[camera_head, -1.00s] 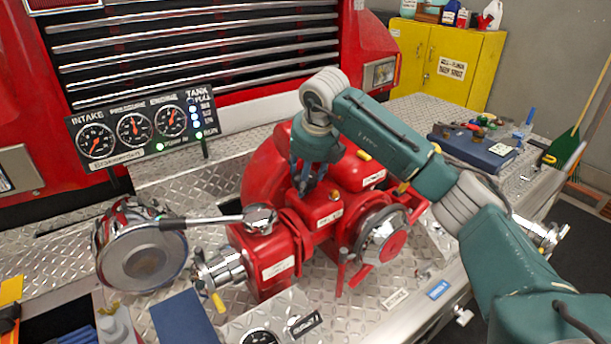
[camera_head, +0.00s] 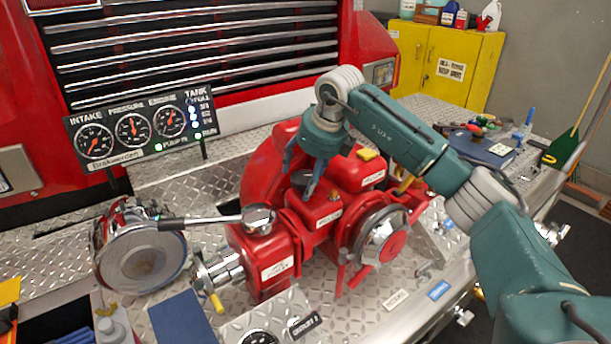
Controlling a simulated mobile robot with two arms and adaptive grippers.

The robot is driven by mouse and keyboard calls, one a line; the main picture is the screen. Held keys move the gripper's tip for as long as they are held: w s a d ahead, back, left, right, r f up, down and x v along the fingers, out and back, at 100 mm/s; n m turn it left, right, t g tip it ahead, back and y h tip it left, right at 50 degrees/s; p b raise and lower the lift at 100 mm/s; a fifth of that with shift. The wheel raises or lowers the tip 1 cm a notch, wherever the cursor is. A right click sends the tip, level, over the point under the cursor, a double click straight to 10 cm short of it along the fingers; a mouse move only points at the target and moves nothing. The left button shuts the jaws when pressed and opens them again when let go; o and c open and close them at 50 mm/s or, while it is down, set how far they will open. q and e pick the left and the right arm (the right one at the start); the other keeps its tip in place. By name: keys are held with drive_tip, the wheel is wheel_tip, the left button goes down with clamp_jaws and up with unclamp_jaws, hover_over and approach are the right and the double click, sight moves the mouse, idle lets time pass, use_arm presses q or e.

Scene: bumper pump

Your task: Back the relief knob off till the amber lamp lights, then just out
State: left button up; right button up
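The red pump (camera_head: 272,215) stands on the diamond-plate bumper. My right gripper (camera_head: 299,178) comes in from the right and points down over the pump's top. Its blue-grey fingers are spread apart, with a small dark round part (camera_head: 301,178), possibly the relief knob, showing between them. I cannot tell whether the fingers touch it. A small amber-brown dot (camera_head: 333,195) sits on the red block just right of the fingers; I cannot tell whether it is a lit lamp. The gauge panel (camera_head: 140,131) shows green and blue lights. My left gripper is out of view.
A chrome-handled lever (camera_head: 215,219) lies across the pump's left side, near a large round chrome strainer (camera_head: 140,262). A chrome cap (camera_head: 383,238) faces forward on the right. A blue case (camera_head: 487,150) with small items lies at the right of the bumper.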

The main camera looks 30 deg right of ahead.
drive_tip(key=shift+s+r, duration=0.1)
drive_tip(key=shift+r, duration=0.15)
drive_tip(key=v, duration=1.1)
drive_tip(key=shift+r, duration=0.25)
